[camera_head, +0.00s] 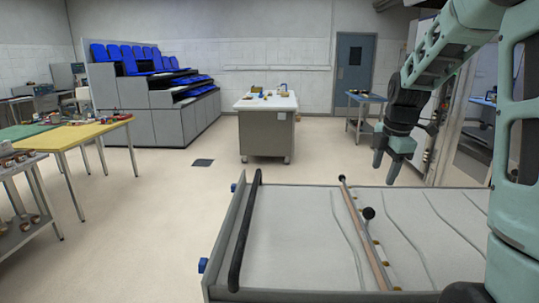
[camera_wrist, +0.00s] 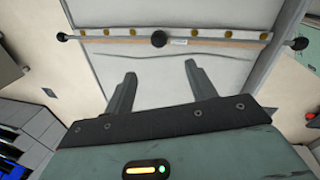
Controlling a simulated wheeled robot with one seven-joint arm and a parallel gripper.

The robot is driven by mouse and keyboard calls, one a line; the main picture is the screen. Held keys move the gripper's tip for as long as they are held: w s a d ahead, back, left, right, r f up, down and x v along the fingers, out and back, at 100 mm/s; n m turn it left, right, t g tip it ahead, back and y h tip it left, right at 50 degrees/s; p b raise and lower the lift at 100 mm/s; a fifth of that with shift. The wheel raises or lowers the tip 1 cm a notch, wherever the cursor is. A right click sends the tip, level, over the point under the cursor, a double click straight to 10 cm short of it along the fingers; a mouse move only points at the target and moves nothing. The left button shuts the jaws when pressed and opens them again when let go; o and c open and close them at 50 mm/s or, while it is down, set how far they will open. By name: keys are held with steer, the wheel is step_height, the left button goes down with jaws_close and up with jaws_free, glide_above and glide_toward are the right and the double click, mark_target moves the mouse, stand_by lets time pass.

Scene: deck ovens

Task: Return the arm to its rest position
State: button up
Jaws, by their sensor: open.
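My arm is raised at the right side of the head view and bends down to my gripper (camera_head: 393,165). The gripper hangs above the far right part of a pale, low-walled tray-like surface. In the wrist view my gripper (camera_wrist: 158,92) has its two grey fingers spread apart. Nothing is between the fingers; the pale surface lies beyond them. The gripper touches nothing that I can see.
The pale surface (camera_head: 295,245) carries a wooden bar (camera_head: 363,235) with black knobs and a black rail (camera_head: 245,225). A white-topped cabinet (camera_head: 267,135) stands mid-room. A yellow-topped table (camera_head: 75,134) is at left, a blue-topped table (camera_head: 367,98) at back right.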

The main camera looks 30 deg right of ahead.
steer(key=s+a+f+m+y+b, duration=0.1)
steer(key=a+f, duration=0.1)
steer(key=a, duration=1.3)
steer(key=s+a+f+m+y+b, duration=0.1)
steer(key=a+f+m, duration=0.1)
steer(key=a, duration=1.2)
steer(key=s+a+f+m+g, duration=0.1)
steer(key=s+a+f, duration=0.1)
steer(key=s+a, duration=0.5)
steer(key=s+a+f+m+g+b, duration=0.1)
steer(key=s+a+f+m, duration=0.1)
steer(key=s+a, duration=0.5)
steer(key=s+f, duration=0.1)
steer(key=s, duration=0.2)
steer(key=shift+s+h, duration=0.3)
steer(key=shift+s, duration=0.1)
steer(key=shift+a, duration=0.1)
